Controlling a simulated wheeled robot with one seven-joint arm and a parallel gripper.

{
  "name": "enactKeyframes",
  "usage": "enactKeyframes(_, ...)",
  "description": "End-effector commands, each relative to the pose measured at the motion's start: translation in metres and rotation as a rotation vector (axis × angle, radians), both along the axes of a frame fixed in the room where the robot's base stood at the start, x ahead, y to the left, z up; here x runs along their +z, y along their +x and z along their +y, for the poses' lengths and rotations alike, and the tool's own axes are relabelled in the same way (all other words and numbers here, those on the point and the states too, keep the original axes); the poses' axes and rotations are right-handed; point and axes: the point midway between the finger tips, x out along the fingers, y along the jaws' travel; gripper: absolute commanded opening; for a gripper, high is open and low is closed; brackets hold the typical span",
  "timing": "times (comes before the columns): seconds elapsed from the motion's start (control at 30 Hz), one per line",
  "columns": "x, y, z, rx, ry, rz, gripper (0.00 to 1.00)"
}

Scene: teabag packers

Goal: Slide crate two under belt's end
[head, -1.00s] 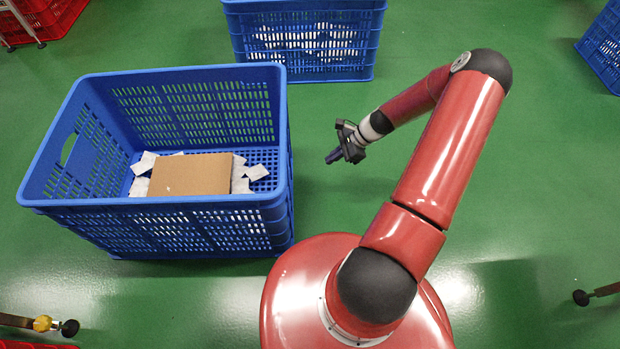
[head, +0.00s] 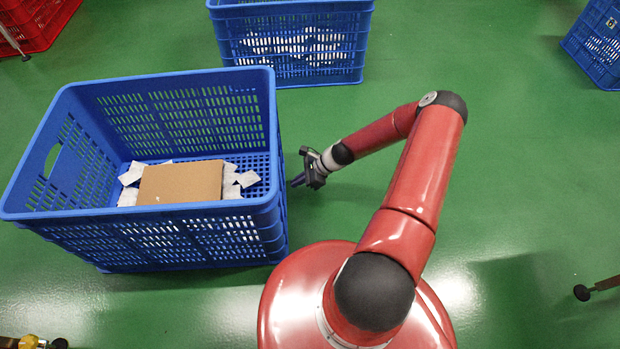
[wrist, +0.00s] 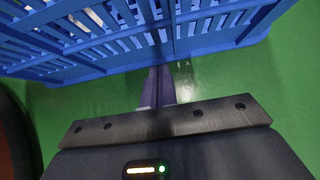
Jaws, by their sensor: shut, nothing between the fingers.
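A large blue slatted crate (head: 160,239) stands on the floor at the left in the head view. It holds a brown cardboard box (head: 180,182) and several white teabag packets (head: 131,173). My gripper (head: 297,181) is shut and empty, low at the crate's right side, with its tips pointing at that wall. In the wrist view my gripper's fingers (wrist: 160,80) are together near the foot of a blue slatted wall (wrist: 195,33); I cannot tell whether they touch it. No crate shows a number. The belt's end is not in view.
A second blue crate (head: 290,71) with white packets stands at the back, and another blue crate (head: 597,45) at the right edge. A red crate (head: 35,22) is at the top left. A dark foot (head: 582,292) stands at lower right. Green floor is clear between.

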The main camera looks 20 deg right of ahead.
Motion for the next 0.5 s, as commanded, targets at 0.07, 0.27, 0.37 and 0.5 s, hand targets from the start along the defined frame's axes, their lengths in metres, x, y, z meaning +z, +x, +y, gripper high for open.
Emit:
enactKeyframes(0.07, -0.0007, 0.0019, 0.007, 0.001, 0.0, 0.0, 0.0)
enactKeyframes(0.27, -0.0001, 0.0036, 0.0127, 0.0, 0.0, 0.001, 0.0)
enactKeyframes(0.37, -0.0001, 0.0037, 0.0126, 0.0, 0.0, 0.001, 0.0)
enactKeyframes(0.5, 0.0, 0.0037, 0.0126, 0.0, 0.0, 0.001, 0.0)
